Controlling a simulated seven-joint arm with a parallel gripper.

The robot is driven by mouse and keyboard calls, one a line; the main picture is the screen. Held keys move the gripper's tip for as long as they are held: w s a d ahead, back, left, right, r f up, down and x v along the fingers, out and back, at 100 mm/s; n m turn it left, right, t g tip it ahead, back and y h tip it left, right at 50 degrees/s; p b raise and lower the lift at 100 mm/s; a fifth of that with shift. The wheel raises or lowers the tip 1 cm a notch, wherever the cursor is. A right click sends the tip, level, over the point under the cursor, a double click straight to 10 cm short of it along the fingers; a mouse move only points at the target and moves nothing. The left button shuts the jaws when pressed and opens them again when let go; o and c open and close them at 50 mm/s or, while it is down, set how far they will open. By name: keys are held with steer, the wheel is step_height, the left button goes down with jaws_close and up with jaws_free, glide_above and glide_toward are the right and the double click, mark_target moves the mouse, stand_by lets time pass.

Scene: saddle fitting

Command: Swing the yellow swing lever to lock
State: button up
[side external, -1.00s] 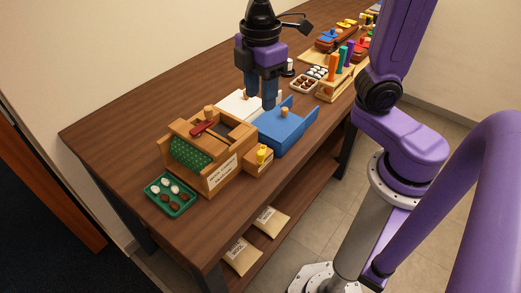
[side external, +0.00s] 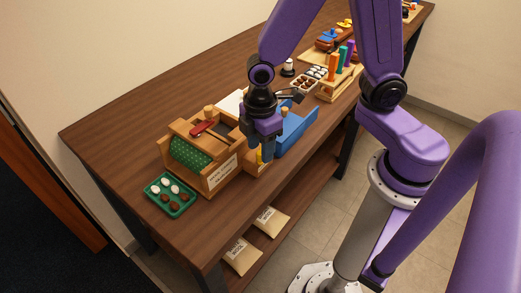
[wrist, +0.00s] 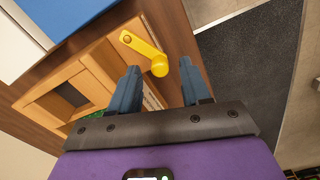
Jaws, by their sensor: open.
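The yellow swing lever (wrist: 143,48) shows in the wrist view, mounted on a small wooden block. It has a pivot at one end and a round knob (wrist: 160,67) at the other. My gripper (wrist: 159,68) is open, with the knob in view between its two blue fingertips; I cannot tell whether either finger touches it. In the side view my gripper (side external: 262,153) is down at the front of the wooden block (side external: 262,168). There it hides most of the lever; only a sliver of yellow shows beside the fingers.
A wooden box (side external: 224,172) with a red lever (side external: 202,128) and green dotted cloth stands left of my gripper. A green tray (side external: 162,205) of white and brown pieces lies at the table's left end.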

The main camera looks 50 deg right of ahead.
steer(key=shift+f, duration=0.95)
jaws_close()
steer(key=shift+w+a+m, duration=0.15)
steer(key=shift+w+m, duration=0.3)
steer(key=shift+m, duration=0.65)
steer(key=shift+w+a+m, duration=0.15)
steer(key=shift+w+m, duration=0.25)
steer(key=shift+m, duration=0.7)
jaws_free()
